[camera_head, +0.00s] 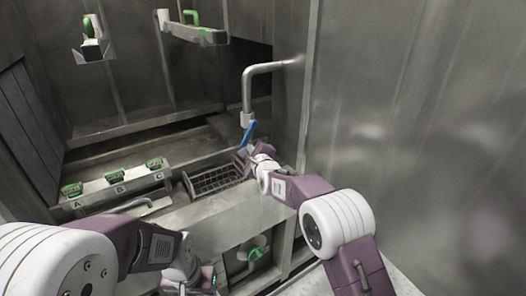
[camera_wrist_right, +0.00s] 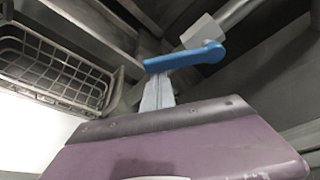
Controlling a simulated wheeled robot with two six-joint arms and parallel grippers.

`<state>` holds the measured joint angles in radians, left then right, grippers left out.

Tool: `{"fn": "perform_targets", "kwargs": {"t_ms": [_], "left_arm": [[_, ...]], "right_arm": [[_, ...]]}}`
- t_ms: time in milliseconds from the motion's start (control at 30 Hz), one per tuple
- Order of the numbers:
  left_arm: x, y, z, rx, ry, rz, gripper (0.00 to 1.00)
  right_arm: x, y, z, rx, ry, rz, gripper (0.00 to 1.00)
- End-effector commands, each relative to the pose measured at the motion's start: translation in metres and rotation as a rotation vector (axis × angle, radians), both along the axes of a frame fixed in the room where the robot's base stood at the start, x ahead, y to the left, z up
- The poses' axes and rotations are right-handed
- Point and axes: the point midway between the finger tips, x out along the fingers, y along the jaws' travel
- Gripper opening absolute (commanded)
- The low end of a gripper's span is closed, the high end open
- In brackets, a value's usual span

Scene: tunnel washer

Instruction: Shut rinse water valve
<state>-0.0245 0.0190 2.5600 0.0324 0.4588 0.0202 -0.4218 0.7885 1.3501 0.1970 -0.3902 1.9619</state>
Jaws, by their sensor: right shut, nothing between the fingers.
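The valve has a blue lever (camera_head: 249,133) at the lower end of a bent grey pipe (camera_head: 268,67) that comes out of the right wall. The lever slants down and to the left in the head view. In the right wrist view the lever (camera_wrist_right: 187,57) lies across the picture, just beyond the fingertips. My right gripper (camera_head: 246,152) is shut and empty, right below the lever's free end. Its fingers (camera_wrist_right: 157,94) meet the lever's edge in the wrist view; I cannot tell whether they touch. My left gripper (camera_head: 190,284) is low in the head view, partly cut off, its jaws unclear.
A wire basket (camera_head: 212,179) sits below and left of the valve. Several green-handled items (camera_head: 115,176) stand on a ledge at left. A bracket with a green handle (camera_head: 192,28) is above. A green knob (camera_head: 257,252) is in a low recess. The metal wall (camera_head: 415,110) bounds the right.

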Motion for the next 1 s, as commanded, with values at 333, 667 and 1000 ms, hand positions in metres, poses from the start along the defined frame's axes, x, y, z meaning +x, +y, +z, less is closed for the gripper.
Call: {"fn": "perform_targets", "kwargs": {"t_ms": [333, 667, 1000], "left_arm": [[0.0, 0.0, -0.065, 0.0, 0.0, 0.0, 0.36], [0.0, 0.0, -0.053, 0.0, -0.001, 0.0, 0.36], [0.0, 0.0, -0.034, 0.0, 0.0, 0.0, 0.36]], "right_arm": [[-0.012, 0.017, 0.005, 0.272, 0.188, -0.002, 0.0], [-0.023, 0.031, 0.039, 0.522, 0.379, -0.001, 0.0], [-0.027, 0.037, 0.053, 0.701, 0.506, -0.002, 0.0]]}}
